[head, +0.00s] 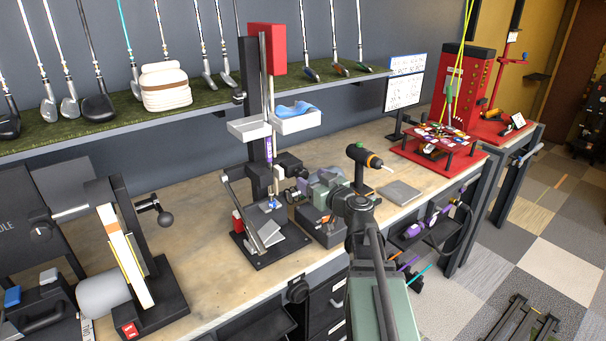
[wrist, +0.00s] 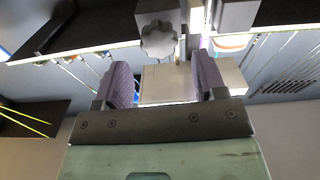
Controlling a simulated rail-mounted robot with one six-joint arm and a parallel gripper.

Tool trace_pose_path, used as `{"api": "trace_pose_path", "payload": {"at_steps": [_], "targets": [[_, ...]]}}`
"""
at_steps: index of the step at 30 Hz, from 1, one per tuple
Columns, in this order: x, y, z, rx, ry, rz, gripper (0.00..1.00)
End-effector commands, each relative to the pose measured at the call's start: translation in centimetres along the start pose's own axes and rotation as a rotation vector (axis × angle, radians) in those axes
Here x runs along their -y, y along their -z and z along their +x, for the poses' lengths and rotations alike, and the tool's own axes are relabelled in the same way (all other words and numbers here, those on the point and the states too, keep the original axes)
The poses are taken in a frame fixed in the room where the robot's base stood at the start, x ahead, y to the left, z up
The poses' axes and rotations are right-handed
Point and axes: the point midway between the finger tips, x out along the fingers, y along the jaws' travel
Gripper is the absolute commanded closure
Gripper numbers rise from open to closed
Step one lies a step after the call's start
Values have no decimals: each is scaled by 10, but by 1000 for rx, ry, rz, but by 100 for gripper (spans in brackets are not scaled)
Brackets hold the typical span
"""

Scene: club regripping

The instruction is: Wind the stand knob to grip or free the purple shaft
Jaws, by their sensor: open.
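The stand (head: 262,235) is a dark upright post on a black base at the middle of the bench. The purple shaft (head: 268,150) stands upright along the post, by a dark clamp block (head: 290,165). In the wrist view the grey lobed stand knob (wrist: 158,38) shows on the underside of a dark block, ahead of my fingertips. My gripper (wrist: 164,82) is open, with purple ridged pads wide apart and nothing between them touching either pad. The knob sits beyond the pads, apart from them.
White trays (head: 250,128), one with a blue cloth, hang on the post above. A belt sander (head: 125,255) stands left, a red-based rack (head: 438,145) right. A shelf of clubs (head: 200,105) runs behind. Bare bench (head: 205,260) lies between the sander and stand.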

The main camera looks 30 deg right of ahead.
Motion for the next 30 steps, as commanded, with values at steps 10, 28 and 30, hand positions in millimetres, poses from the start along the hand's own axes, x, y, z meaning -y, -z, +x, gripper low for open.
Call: {"api": "trace_pose_path", "payload": {"at_steps": [10, 28, 30], "targets": [[0, 0, 47, 0, 0, 1, 35], [0, 0, 47, 0, 1, 2, 84], [0, 0, 47, 0, 1, 5, 84]]}}
